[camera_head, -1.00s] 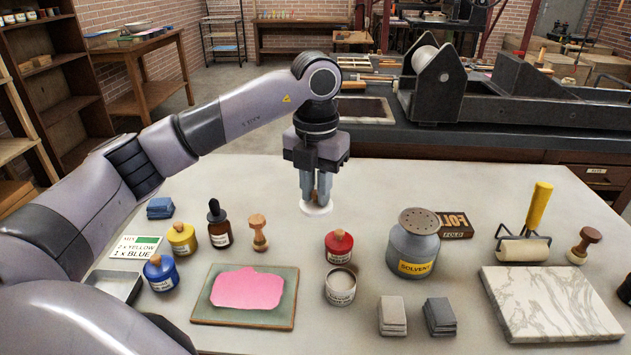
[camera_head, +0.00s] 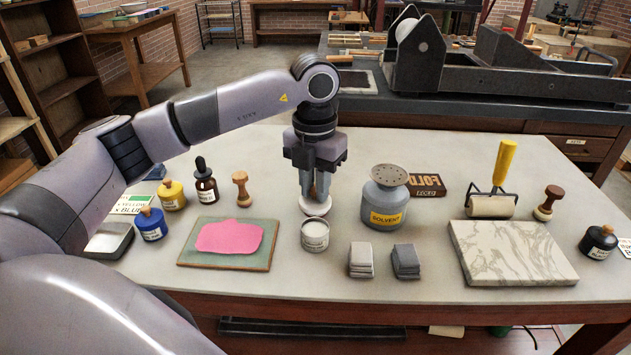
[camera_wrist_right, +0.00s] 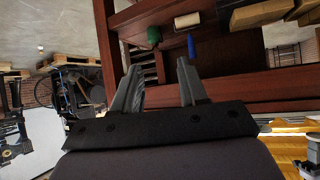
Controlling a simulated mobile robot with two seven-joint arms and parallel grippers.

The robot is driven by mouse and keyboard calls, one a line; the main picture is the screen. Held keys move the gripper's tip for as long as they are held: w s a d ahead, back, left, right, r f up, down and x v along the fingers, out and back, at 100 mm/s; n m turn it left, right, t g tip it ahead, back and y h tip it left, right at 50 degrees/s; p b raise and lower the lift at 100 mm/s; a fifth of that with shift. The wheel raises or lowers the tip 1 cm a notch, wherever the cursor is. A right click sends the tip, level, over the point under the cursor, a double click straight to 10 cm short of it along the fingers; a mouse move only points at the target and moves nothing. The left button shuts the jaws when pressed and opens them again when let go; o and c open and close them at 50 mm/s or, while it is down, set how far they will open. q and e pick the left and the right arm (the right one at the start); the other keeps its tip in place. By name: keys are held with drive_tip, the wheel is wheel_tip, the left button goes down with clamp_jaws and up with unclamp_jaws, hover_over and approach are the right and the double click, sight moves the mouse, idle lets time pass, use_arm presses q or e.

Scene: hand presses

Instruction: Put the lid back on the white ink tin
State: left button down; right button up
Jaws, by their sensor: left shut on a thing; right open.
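The white ink tin (camera_head: 315,236) stands upright on the table with its top open, pale ink showing inside. My left gripper (camera_head: 314,190) is shut on the wooden knob of the white lid (camera_head: 315,206). It holds the lid just behind the tin in the head view, apart from the rim; its exact height above the table is hard to tell. The red tin seen earlier is hidden now behind the lid and gripper. My right gripper (camera_wrist_right: 160,88) is open and empty in the right wrist view, facing dark red wooden framing.
The solvent can (camera_head: 386,200) stands right of the lid. A pink-inked slab (camera_head: 230,238) lies left.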

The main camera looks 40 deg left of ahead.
use_arm(q)
drive_tip(key=shift+f+b, duration=1.8)
drive_tip(key=shift+f, duration=0.65)
drive_tip(key=shift+f+b, duration=0.4)
drive_tip(key=shift+f, duration=0.3)
use_arm(e)
drive_tip(key=f, duration=0.2)
drive_tip(key=a+f, duration=0.1)
drive_tip(key=shift+w, duration=0.3)
drive_tip(key=shift+r, duration=0.15)
drive_tip(key=shift+r, duration=0.15)
use_arm(q)
drive_tip(key=shift+f, duration=0.15)
